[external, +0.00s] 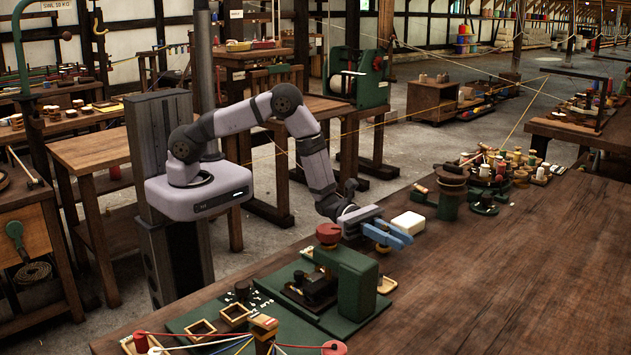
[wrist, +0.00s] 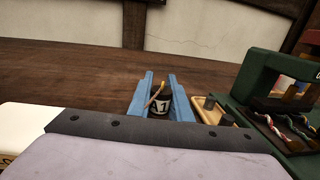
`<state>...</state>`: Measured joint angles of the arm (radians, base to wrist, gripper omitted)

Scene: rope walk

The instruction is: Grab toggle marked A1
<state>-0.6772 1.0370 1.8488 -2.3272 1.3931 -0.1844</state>
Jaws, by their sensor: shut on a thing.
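The toggle marked A1 (wrist: 158,106) is a dark, rounded piece with a white label and a tan cord looped at its top. In the wrist view it sits between the two blue fingers of my gripper (wrist: 155,90), which are closed on it. In the external view my gripper (external: 388,235) is low over the long bench, and small tan and dark parts of the toggle (external: 383,247) show beside the fingers. Whether the toggle's underside touches the bench is hidden.
A green press-like machine (external: 350,278) stands just in front of my gripper. A small tan tray (wrist: 207,112) with dark pegs lies beside the toggle. A white block (external: 408,222) lies behind the fingers. The bench (external: 500,265) is clear to the right.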

